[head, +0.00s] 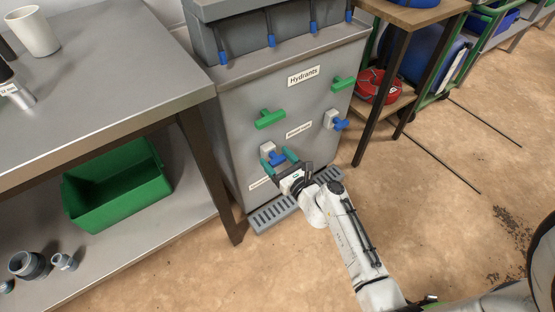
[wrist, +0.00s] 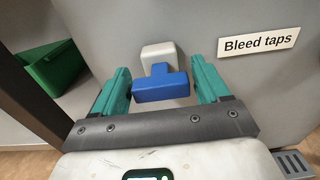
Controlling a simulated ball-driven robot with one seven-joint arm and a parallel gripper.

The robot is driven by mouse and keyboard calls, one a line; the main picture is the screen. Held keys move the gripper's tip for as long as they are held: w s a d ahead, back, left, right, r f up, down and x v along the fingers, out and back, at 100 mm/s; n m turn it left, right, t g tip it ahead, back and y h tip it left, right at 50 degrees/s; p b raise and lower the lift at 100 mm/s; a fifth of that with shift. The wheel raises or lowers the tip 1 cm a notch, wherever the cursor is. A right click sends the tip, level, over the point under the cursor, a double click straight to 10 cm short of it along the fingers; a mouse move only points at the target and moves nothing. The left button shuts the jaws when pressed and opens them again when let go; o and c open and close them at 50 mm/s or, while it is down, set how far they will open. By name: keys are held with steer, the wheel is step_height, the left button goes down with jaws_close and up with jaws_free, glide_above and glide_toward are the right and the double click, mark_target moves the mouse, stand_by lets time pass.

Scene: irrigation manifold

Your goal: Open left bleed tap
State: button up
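The left bleed tap (head: 276,160) is on the lower left of the grey Hydrants cabinet's front. It has a blue T-shaped handle on a pale block. In the wrist view the blue handle (wrist: 160,86) has its bar lying crosswise between my fingers. My gripper (head: 279,158) is open at this tap, one teal finger on each side of the handle. In the wrist view my gripper (wrist: 160,75) shows narrow gaps beside the bar; I cannot tell whether either finger touches it. The right bleed tap (head: 340,124), also blue on a pale block, is apart from my gripper.
Two green hydrant handles (head: 270,119) (head: 344,83) sit above the bleed taps. A "Bleed taps" label (wrist: 258,43) is right of the tap. A drain grate (head: 272,213) lies below. A steel bench (head: 110,100) with a green crate (head: 120,205) underneath stands left. Floor to the right is open.

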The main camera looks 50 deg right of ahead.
steer(key=c, duration=0.7)
steer(key=shift+c, duration=0.2)
steer(key=shift+n, duration=0.3)
steer(key=n+b, duration=0.1)
steer(key=n, duration=0.1)
steer(key=n+b, duration=0.2)
steer(key=shift+a+f+n, duration=0.15)
steer(key=shift+a+n, duration=0.05)
steer(key=shift+n, duration=0.1)
steer(key=n+b, duration=0.2)
steer(key=n, duration=0.2)
steer(key=shift+f, duration=0.1)
steer(key=n+b, duration=0.1)
steer(key=n, duration=0.4)
steer(key=shift+a+b, duration=0.1)
steer(key=shift+b, duration=0.3)
steer(key=n+b, duration=0.1)
steer(key=n, duration=0.3)
steer(key=shift+f, duration=0.1)
steer(key=shift+n, duration=0.3)
steer(key=o, duration=1)
steer(key=shift+c, duration=0.2)
